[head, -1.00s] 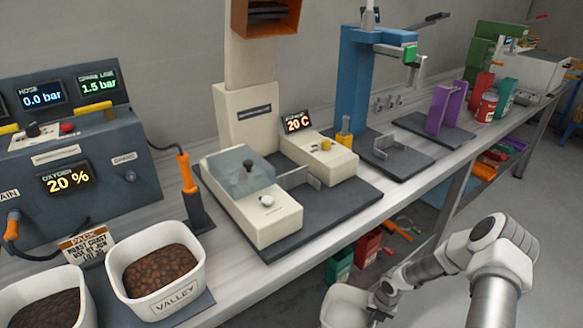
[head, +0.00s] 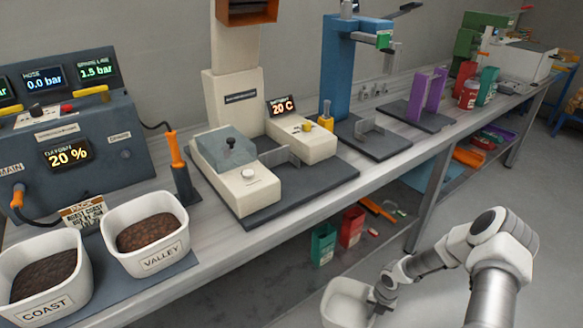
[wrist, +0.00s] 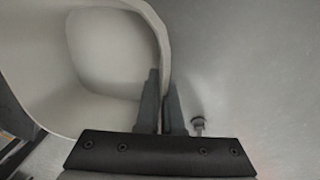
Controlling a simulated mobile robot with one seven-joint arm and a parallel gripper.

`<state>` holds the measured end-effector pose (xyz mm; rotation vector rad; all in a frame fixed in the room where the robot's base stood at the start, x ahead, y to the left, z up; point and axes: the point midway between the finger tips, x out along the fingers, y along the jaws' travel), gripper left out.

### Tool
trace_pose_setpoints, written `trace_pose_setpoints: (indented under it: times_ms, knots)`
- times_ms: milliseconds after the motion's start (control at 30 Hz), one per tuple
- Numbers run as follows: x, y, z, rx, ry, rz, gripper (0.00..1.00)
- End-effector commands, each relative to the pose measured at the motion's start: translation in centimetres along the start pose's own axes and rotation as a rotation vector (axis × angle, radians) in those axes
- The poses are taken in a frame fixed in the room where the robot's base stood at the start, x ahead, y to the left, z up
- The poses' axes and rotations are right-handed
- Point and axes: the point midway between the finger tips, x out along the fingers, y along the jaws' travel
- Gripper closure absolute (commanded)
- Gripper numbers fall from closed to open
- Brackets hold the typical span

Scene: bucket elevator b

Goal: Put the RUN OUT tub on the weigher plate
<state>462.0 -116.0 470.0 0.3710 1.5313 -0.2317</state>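A white tub (head: 345,305) hangs low in front of the bench, at the bottom of the head view. It is open-topped and looks empty. My gripper (head: 374,302) is at its right side. In the wrist view my gripper's two fingers (wrist: 162,100) pinch the wall of the tub (wrist: 108,50) between them. No label shows on this tub, so I cannot read RUN OUT. I cannot pick out a plate marked as the weigher.
The COAST tub (head: 45,308) and VALLEY tub (head: 160,258), both holding brown beans, stand at the bench's front left. An orange-handled wand (head: 175,150) stands behind VALLEY. A blue stand (head: 338,75) is farther right. Green and red bins (head: 323,243) sit below the bench.

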Motion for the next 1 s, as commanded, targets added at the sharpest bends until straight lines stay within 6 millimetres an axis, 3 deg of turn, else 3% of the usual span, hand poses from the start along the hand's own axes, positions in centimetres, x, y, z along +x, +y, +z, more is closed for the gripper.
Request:
trace_pose_setpoints:
  times_ms: [467, 1000]
  knots:
    - [-8.7, 1.8, 3.7, 0.711, -0.071, 0.001, 1.00]
    - [-20.6, 7.5, 5.0, 1.676, -0.157, 0.006, 1.00]
